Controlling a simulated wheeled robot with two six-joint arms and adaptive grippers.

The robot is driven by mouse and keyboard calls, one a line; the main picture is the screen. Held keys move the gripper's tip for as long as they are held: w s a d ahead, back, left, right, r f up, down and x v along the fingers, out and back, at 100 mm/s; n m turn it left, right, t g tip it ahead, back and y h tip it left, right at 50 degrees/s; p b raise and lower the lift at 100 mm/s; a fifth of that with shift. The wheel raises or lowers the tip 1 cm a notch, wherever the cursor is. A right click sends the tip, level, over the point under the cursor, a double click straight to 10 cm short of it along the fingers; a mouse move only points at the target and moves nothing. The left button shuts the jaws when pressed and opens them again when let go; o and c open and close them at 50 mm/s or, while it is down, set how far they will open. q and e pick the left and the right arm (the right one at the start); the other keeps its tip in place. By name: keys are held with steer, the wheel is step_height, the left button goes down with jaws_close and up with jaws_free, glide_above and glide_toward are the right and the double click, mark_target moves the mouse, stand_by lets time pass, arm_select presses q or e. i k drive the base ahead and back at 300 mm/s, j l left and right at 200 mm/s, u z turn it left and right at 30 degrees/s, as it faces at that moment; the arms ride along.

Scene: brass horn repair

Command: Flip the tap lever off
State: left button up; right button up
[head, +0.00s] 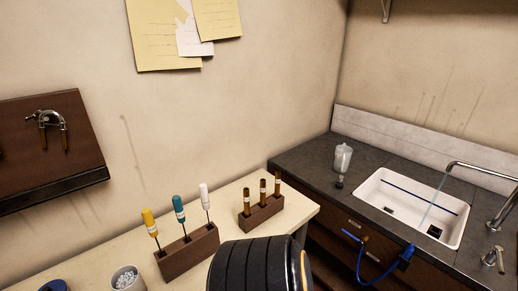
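The metal tap (482,170) stands at the right edge of the view. Its spout arches left over the white sink (373,197), and a thin pale-blue stream of water (432,203) runs from it into the basin. A small metal fitting with a short handle (495,258), which looks like the tap lever, stands on the dark counter near the tap's base. It is small and close to the right edge, so its exact position is hard to read. Neither of my grippers is in view.
A translucent bottle (342,158) and a small dark item (339,182) stand left of the sink. A blue hose (374,282) hangs at the cabinet front. The pale bench (110,251) holds wooden tool racks (188,251) and a cup of white pieces (127,279).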

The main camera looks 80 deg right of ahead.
mark_target(497, 250)
steer(key=z, duration=4.75)
